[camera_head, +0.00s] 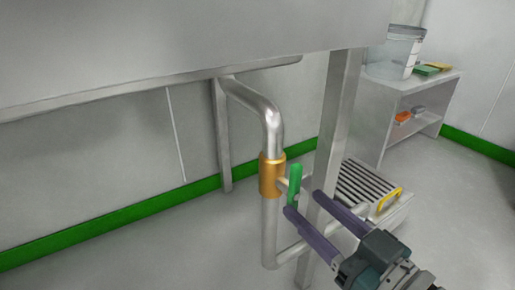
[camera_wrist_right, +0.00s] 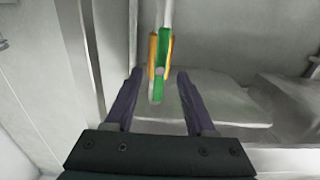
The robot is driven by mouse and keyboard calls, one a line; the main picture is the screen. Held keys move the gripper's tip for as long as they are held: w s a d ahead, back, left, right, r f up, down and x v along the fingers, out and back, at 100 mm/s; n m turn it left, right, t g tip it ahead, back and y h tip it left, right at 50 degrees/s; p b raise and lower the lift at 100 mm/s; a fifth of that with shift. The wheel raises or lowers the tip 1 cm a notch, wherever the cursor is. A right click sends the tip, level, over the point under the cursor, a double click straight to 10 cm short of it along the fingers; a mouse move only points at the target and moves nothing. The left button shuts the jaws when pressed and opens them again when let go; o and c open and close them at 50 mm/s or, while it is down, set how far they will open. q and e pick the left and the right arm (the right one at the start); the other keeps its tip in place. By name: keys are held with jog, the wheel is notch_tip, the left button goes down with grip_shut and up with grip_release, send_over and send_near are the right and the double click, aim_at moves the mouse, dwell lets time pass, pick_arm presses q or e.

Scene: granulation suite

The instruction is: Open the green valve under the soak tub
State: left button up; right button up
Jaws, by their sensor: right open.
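The green valve handle (camera_head: 295,182) stands upright beside the brass-coloured valve body (camera_head: 267,177) on the steel pipe under the soak tub (camera_head: 180,40). My right gripper (camera_head: 304,203) is open, with its two purple-grey fingers pointing at the handle from the lower right. In the right wrist view, the handle (camera_wrist_right: 160,80) lies between the lines of the open fingers (camera_wrist_right: 159,76), apart from both, with the valve body (camera_wrist_right: 152,55) behind it. I cannot tell how deep the handle is between the fingertips. My left gripper is not in view.
The drain pipe (camera_head: 268,225) bends near the floor. A slatted grate (camera_head: 365,187) with a yellow handle (camera_head: 389,199) is beyond. A shelf unit (camera_head: 385,105) bears a bucket (camera_head: 396,50). The floor at left is clear.

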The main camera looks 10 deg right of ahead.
jog(key=p+v, duration=0.1)
jog(key=v, duration=0.4)
jog(key=shift+s+d, duration=0.1)
jog(key=shift+s, duration=0.15)
notch_tip(320, 180, up, 14)
jog(key=a+g+h+p, duration=0.2)
jog(key=a+g+p, duration=0.1)
jog(key=p, duration=1.3)
jog(key=s+d+r+m+g+h+p, duration=0.1)
jog(key=s+d+r+g+p, duration=0.3)
jog(key=r+p, duration=1)
jog(key=s+a+r+g+h+p, duration=0.1)
jog(key=s+r+g+h+p, duration=0.15)
jog(key=s+r+p, duration=0.8)
jog(key=s+d+r+m+g+h+p, duration=0.15)
jog(key=r+g+p, duration=0.25)
jog(key=r+p, duration=1.3)
notch_tip(320, 180, up, 36)
jog(key=y+p, duration=0.1)
jog(key=p, duration=3)
jog(key=shift+f, duration=0.2)
